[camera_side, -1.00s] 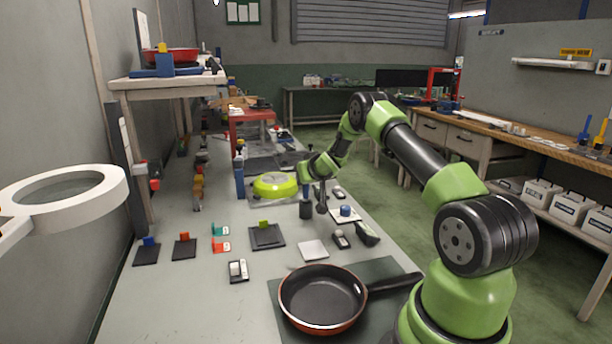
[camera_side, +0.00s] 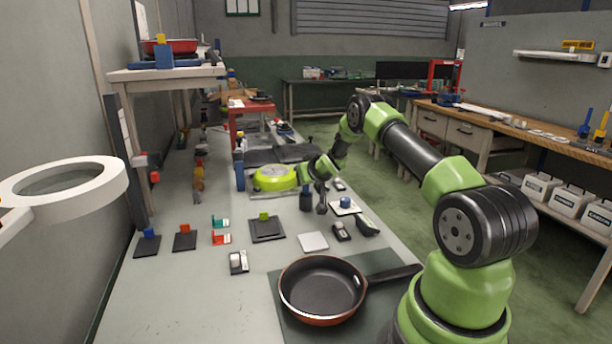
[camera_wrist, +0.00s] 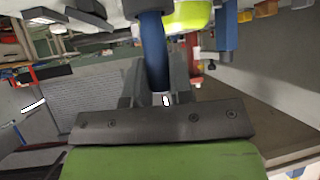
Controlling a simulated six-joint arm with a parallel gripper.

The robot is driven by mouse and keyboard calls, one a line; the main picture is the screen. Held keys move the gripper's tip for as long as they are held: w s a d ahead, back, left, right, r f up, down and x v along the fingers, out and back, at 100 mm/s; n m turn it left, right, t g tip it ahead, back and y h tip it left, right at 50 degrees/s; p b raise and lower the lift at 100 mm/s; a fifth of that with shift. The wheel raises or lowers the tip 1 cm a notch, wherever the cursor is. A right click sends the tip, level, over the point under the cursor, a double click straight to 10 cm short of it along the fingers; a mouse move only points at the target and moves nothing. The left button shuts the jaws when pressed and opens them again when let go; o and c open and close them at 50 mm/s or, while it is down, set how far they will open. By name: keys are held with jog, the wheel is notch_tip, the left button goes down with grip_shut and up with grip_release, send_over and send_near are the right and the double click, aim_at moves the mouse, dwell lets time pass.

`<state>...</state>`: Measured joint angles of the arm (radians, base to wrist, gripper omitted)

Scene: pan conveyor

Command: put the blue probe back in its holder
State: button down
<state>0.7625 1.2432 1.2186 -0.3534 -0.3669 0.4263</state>
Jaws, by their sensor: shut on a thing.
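My gripper (camera_wrist: 162,98) is shut on the blue probe (camera_wrist: 153,50), which stands between the fingers in the wrist view. The probe's far end meets a dark cup-like holder (camera_wrist: 140,7) at the top edge of that view. How deep it sits there is hidden. In the side view my gripper (camera_side: 309,178) is over the small dark cylindrical holder (camera_side: 306,201) on the bench, beside the yellow-green round object. The probe is small and mostly hidden there.
The yellow-green round object (camera_side: 273,178) lies close left of my gripper. A white pad with a blue knob (camera_side: 345,203) and dark small tools (camera_side: 367,226) are to the right. A pan (camera_side: 318,290) lies nearer.

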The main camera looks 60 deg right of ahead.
jog(key=shift+f, duration=0.55)
jog(key=shift+f, duration=0.3)
jog(key=shift+f, duration=0.2)
jog(key=c, duration=0.9)
grip_release()
jog(key=shift+v, duration=4.95)
